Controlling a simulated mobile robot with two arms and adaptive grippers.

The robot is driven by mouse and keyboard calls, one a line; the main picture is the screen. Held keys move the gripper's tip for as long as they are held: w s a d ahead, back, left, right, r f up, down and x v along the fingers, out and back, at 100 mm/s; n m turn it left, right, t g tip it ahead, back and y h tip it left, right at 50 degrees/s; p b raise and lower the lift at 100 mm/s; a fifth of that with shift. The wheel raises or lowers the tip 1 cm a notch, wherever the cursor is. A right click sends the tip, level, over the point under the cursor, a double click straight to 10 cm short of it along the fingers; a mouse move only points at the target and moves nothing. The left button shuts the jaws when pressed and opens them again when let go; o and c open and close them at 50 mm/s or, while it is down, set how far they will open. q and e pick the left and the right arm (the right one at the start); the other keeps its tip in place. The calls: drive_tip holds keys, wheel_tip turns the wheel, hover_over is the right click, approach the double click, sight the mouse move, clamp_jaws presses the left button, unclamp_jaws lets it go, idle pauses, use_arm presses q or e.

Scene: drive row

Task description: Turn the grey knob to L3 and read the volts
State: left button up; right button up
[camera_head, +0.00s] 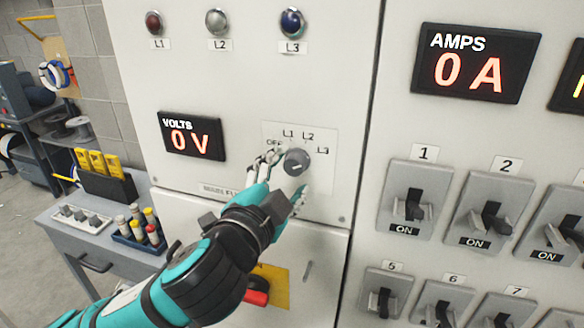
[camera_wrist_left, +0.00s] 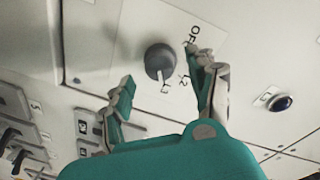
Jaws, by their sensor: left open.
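The grey knob (camera_head: 297,162) sits on a white plate marked OFF, L1, L2 and L3 on the panel. It also shows in the left wrist view (camera_wrist_left: 158,60), with a pale mark on its edge on the side of the L3 label. I cannot tell surely which label it points to. The VOLTS display (camera_head: 192,136) is lit and reads 0 V. My left gripper (camera_head: 284,177) is open in front of the knob. In the left wrist view its fingertips (camera_wrist_left: 163,74) are apart, with the knob between and beyond them; no contact shows.
Red L1, pale L2 and blue L3 lamps (camera_head: 292,22) line the panel top. An AMPS display (camera_head: 476,65) reads 0 A above several breaker switches (camera_head: 414,205). A red handle on a yellow plate (camera_head: 272,283) is below my arm. A grey cart (camera_head: 85,240) stands left.

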use_arm(q)
drive_tip(key=v, duration=0.4)
drive_tip(key=shift+s, duration=0.2)
